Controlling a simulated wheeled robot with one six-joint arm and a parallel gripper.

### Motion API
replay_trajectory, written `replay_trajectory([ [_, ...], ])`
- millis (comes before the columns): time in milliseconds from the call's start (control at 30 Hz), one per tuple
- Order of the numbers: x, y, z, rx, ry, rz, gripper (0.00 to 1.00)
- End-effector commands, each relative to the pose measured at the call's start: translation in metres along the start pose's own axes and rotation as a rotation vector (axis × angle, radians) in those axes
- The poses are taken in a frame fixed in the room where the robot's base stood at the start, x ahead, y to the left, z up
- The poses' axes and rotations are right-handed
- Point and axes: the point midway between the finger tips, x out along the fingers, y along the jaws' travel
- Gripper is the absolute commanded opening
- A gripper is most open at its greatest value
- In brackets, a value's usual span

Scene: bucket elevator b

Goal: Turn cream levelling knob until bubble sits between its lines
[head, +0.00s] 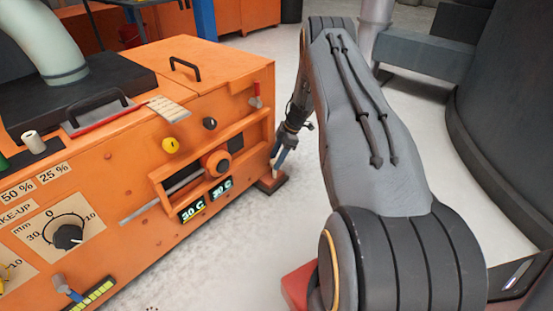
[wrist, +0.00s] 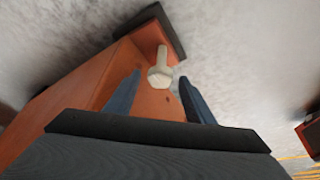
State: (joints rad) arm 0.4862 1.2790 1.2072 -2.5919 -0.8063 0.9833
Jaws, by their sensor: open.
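In the wrist view a cream knob (wrist: 160,77) with a faceted end sits on a short pale stem, beside the orange machine's lower corner and near a dark foot pad (wrist: 160,30). My gripper (wrist: 158,79) is open, and its blue fingers appear on either side of the knob in the picture; I cannot tell whether they touch it. In the head view my gripper (head: 283,153) points down at the machine's near-right corner, above the dark foot pad (head: 271,185). A yellow-green strip with dark marks (head: 92,296) is at the lower left; I cannot make out a bubble.
A pale cylinder (head: 33,142) stands on top. Grey floor is clear right of the machine; a dark drum (head: 505,120) stands far right.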

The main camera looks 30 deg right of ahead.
Motion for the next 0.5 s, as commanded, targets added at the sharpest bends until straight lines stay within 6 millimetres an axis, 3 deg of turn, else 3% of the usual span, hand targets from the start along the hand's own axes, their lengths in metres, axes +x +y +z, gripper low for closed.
replay_trajectory([
  [500, -0.070, 0.000, 0.000, 0.000, 0.000, 0.001, 0.49],
])
